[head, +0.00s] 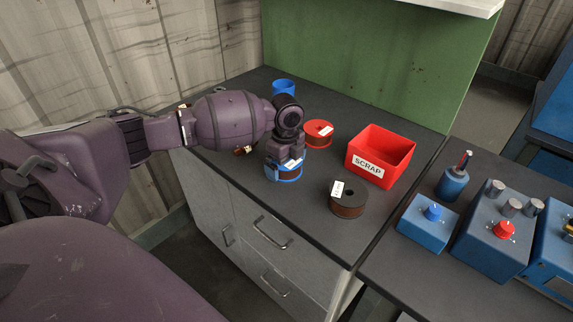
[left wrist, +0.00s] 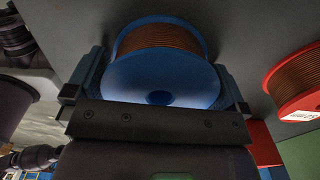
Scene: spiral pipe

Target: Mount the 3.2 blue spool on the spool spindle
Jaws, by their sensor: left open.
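The blue spool (head: 284,175), wound with brown wire, stands on the dark bench below my left gripper (head: 285,160). Its white label is too small to read. In the left wrist view the blue spool (left wrist: 162,75) lies between the two fingers of my left gripper (left wrist: 158,85). The fingers are open, one on each side of its rim; whether they touch it I cannot tell. The gripper hides part of the spool in the head view. I cannot make out a spool spindle. My right gripper is not in view.
A red scrap bin (head: 385,150) stands to the right, a blue cup (head: 283,87) at the back.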

